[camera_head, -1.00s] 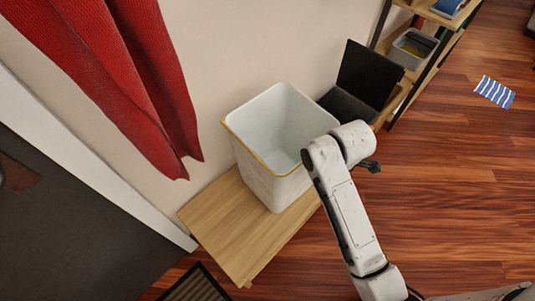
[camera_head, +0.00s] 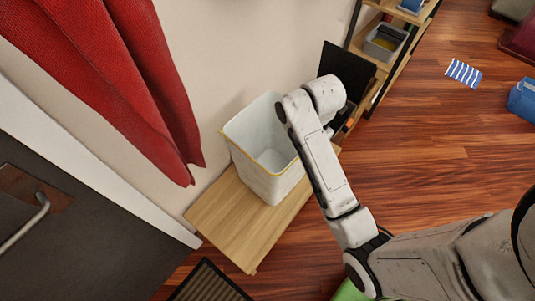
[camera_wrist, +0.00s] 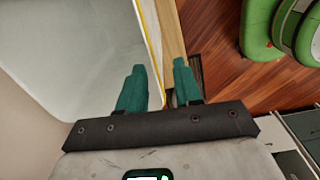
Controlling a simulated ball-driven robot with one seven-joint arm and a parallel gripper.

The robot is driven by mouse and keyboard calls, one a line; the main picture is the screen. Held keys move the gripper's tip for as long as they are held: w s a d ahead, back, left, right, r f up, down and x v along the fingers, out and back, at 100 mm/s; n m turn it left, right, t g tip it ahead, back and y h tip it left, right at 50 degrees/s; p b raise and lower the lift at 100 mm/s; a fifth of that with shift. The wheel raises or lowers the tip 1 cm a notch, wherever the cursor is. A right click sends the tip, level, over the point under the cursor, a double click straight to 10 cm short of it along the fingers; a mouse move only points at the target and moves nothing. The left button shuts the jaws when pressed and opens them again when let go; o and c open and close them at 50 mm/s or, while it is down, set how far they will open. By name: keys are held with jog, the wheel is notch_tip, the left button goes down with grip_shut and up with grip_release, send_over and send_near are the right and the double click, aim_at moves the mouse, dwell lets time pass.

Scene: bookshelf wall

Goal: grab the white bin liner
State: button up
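The white bin liner (camera_head: 244,136) is a tall, square, open-topped white container with a thin yellow rim. It stands upright on a low wooden bench (camera_head: 238,215) against the wall. In the wrist view the liner's white inside (camera_wrist: 70,50) fills the left, and its yellow-edged wall runs down between my fingertips. My gripper (camera_wrist: 160,66) is open, with one teal finger on the inner side of that wall and one on the outer side. I cannot tell how deep the fingers reach or whether they touch it. In the head view my arm hides the gripper and the liner's right side.
A red curtain (camera_head: 110,80) hangs left of the liner, above a dark door (camera_head: 90,225). A black box (camera_head: 347,68) and a shelf with a grey bin (camera_head: 386,42) stand behind. A striped cloth (camera_head: 463,73) lies on open wooden floor. A green object (camera_wrist: 262,30) shows in the wrist view.

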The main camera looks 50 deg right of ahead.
jog(key=shift+n, duration=0.3)
jog(key=f, duration=0.2)
jog(key=w+f, duration=0.1)
jog(key=f, duration=0.1)
jog(key=shift+w+d+f, duration=0.2)
jog(key=shift+w+d+f+p, duration=0.15)
jog(key=shift+f+p, duration=0.1)
jog(key=shift+f, duration=1.1)
jog(key=shift+s+d+f+p, duration=0.1)
jog(key=shift+d+f+p, duration=0.1)
jog(key=shift+f, duration=1.15)
grip_shut()
